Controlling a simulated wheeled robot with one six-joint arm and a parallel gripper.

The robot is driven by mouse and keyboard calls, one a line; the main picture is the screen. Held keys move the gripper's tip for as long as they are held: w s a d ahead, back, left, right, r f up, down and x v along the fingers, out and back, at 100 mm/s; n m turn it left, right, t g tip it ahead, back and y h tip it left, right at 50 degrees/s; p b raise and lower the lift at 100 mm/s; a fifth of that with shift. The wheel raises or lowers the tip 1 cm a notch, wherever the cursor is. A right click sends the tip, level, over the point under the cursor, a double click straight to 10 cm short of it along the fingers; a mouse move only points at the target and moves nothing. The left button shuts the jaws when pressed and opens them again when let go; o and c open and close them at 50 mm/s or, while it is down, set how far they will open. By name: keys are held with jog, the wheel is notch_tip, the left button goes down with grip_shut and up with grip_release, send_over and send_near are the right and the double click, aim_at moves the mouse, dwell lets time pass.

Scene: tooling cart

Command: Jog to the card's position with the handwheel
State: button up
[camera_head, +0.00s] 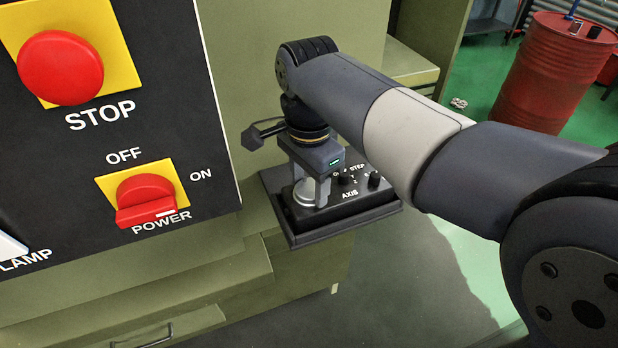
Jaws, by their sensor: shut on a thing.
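A black handwheel box (358,208) with white lettering, AXIS and STEP among it, sits on a dark tray-like ledge (300,238) beside the control panel. It has small black selector knobs (374,180) on its right side. My gripper (311,190) reaches down over the left part of the box. Its fingers are shut on a round silvery part, which looks like the handwheel (307,199). The gripper and wrist hide much of the wheel and some lettering, so I cannot read its dial. No card shows in this view.
The black control panel (100,190) at left carries a red STOP button (60,67) and a red POWER switch (146,195). Green cabinet drawers (180,285) lie below. A red drum (552,75) stands at the back right.

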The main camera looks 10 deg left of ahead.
aim_at(310, 188)
jog(key=n+p, duration=0.2)
jog(key=n, duration=0.3)
jog(key=shift+r, duration=0.1)
jog(key=n+p, duration=0.2)
jog(key=n, duration=0.3)
jog(key=n+p, duration=0.1)
jog(key=n, duration=0.4)
jog(key=shift+d+n+p, duration=0.1)
jog(key=shift+n+p, duration=0.75)
jog(key=shift+n, duration=1.85)
jog(key=o, duration=1)
notch_tip(310, 188, up, 11)
jog(key=shift+f+b, duration=0.2)
jog(key=shift+b, duration=0.1)
